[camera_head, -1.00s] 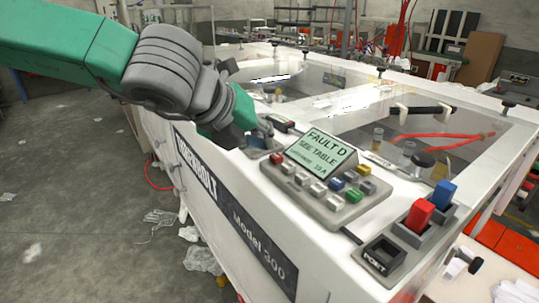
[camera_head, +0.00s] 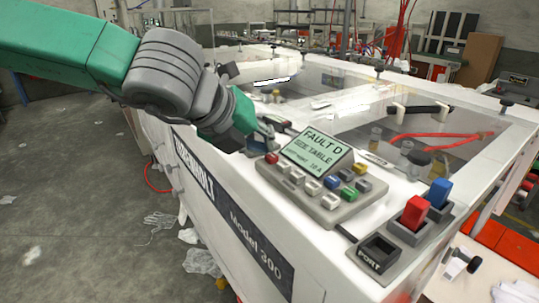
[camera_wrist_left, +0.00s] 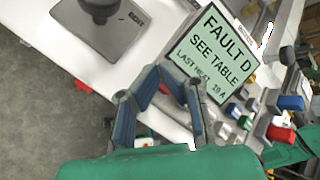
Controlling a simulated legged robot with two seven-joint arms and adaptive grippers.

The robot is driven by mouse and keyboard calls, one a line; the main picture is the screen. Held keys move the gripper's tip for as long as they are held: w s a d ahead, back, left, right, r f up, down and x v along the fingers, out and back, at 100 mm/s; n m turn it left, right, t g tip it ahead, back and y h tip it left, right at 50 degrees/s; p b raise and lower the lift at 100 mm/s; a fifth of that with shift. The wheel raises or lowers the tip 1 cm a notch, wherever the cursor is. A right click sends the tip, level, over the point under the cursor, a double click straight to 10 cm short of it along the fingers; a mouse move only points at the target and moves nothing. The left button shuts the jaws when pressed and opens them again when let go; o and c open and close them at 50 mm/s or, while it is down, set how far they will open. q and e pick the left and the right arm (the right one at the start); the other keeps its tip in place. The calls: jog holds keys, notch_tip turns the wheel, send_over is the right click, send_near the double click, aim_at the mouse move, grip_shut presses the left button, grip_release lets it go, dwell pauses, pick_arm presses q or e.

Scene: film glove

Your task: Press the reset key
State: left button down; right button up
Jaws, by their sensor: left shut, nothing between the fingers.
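A grey control panel (camera_head: 340,206) sits on the white machine's top edge. Its tilted green display (camera_head: 317,155) reads "FAULT D, SEE TABLE" and also shows in the left wrist view (camera_wrist_left: 212,48). Below the display are rows of small keys: red (camera_head: 271,158), white, blue (camera_head: 332,183), green (camera_head: 353,195), yellow (camera_head: 360,168) and grey. Key labels are too small to read, so I cannot tell which is reset. My left gripper (camera_head: 262,141) is shut and empty just left of the display. In the wrist view its fingers (camera_wrist_left: 166,72) meet beside the display's lower-left edge. My right gripper is not in view.
Right of the panel stand a large red switch (camera_head: 415,211) and a blue switch (camera_head: 439,192), with a black port (camera_head: 379,254) in front. Behind lies a recessed bay with jars and an orange-red tube (camera_head: 440,142). The machine's front edge drops to the floor.

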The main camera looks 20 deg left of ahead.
pick_arm(q)
jog(key=shift+d, duration=0.3)
jog(key=shift+a, duration=0.25)
jog(key=shift+s+r+p, duration=0.1)
jog(key=shift+r+p, duration=0.25)
jog(key=shift+r, duration=0.05)
jog(key=shift+d+r, duration=0.45)
jog(key=shift+d, duration=0.3)
jog(key=shift+r+p, duration=0.1)
jog(key=shift+p, duration=0.2)
